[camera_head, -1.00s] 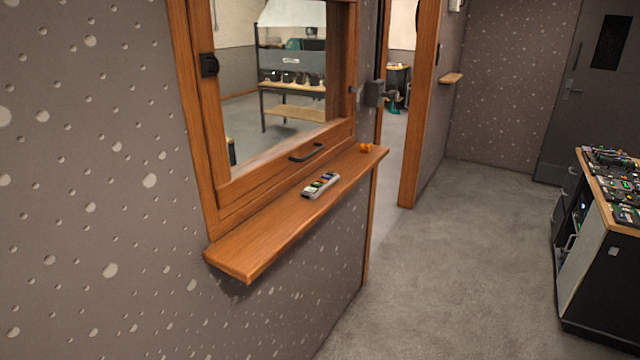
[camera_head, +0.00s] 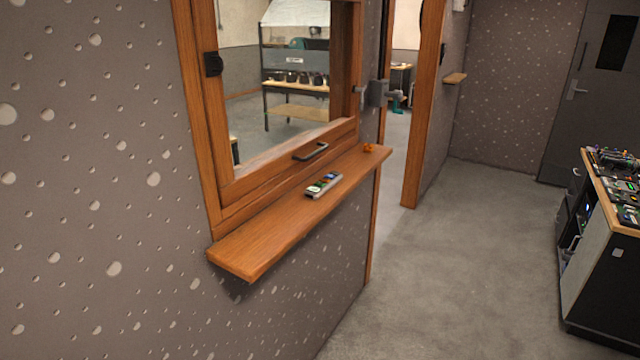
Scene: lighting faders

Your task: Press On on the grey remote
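The grey remote (camera_head: 324,186) lies on the wooden ledge (camera_head: 262,246) under the window. It is small in view, with several coloured buttons on its top, among them green, white and blue ones. Their labels are too small to read, so I cannot tell which is On. Neither of my grippers shows in the head view.
Small orange things (camera_head: 369,148) sit at the ledge's far end. A black handle (camera_head: 310,151) is on the window frame above the remote. A cabinet with a control desk (camera_head: 612,190) stands at the right. The carpeted floor (camera_head: 460,260) between is clear.

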